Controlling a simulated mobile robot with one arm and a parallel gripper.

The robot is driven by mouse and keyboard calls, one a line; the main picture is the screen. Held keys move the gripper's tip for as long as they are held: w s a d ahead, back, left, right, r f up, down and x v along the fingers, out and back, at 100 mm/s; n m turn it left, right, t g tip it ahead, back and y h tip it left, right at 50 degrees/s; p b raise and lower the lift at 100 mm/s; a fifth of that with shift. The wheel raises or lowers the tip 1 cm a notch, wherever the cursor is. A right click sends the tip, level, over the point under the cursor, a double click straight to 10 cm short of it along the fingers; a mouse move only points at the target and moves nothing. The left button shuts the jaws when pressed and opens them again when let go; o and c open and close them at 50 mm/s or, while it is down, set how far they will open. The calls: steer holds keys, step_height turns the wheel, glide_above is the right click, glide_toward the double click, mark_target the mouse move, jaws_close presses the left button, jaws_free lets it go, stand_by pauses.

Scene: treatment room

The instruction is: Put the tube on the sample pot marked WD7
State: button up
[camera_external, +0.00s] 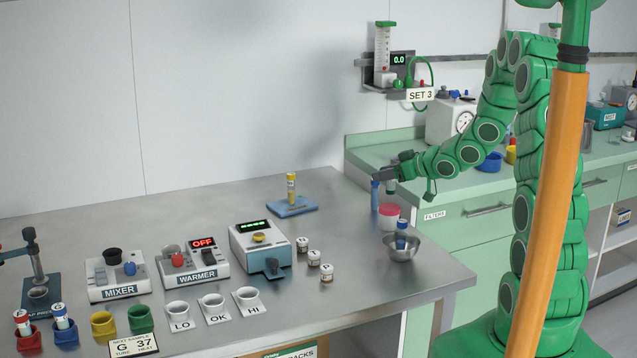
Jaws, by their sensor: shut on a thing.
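My gripper (380,180) is at the right end of the steel table, above the tabletop. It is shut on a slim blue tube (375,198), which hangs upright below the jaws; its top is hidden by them. Several small white sample pots with dark-printed labels stand in a slanting row to the left and nearer the camera: a back one (302,245), a middle one (313,258) and a front one (327,273). Their markings are too small to read, so I cannot tell which is WD7. The tube is well apart from the pots.
A red-lidded jar (389,211) stands close beside the held tube. A steel bowl (404,252) holding a blue, white-capped tube (401,238) is in front. A yellow tube (291,186) stands on a blue base (300,207). The analyser (247,236) is left of the pots.

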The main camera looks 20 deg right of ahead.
steer(key=shift+f, duration=1.95)
steer(key=shift+f, duration=0.1)
steer(key=o, duration=1)
